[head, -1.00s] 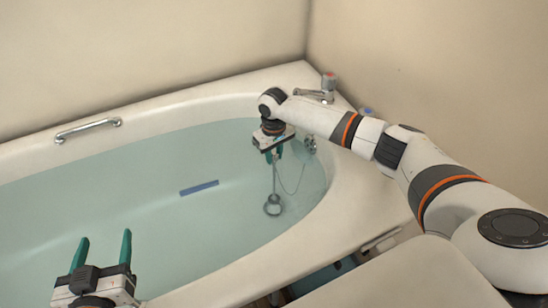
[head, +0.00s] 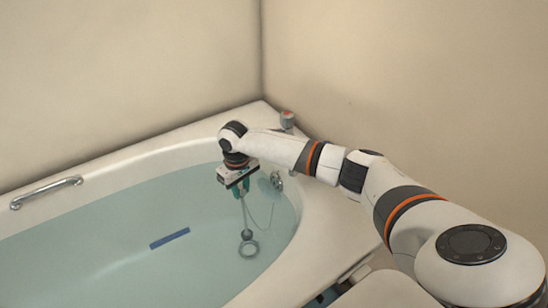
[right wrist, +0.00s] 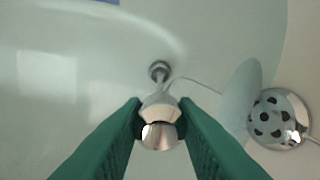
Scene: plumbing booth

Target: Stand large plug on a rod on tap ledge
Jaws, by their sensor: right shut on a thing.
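My right gripper (head: 240,190) is over the tap end of the bath, shut on the knobbed top of the plug's rod. In the right wrist view the shiny rounded knob (right wrist: 160,125) sits between the green fingers. The thin rod (head: 244,214) hangs down into the water. A small grey disc (head: 247,235) shows at its foot, beside a pale ring (head: 249,250) on the bath floor; I cannot tell whether they touch. The tap ledge (head: 262,117) is the bath's corner rim; a tap (head: 287,120) stands there, partly behind my right arm. My left gripper is out of view.
A chain (head: 258,215) runs from near the rod to the chrome overflow (head: 276,181), also in the right wrist view (right wrist: 278,118). A grab rail (head: 46,192) is on the left rim, a blue strip (head: 170,239) in the bath. Walls meet behind the ledge.

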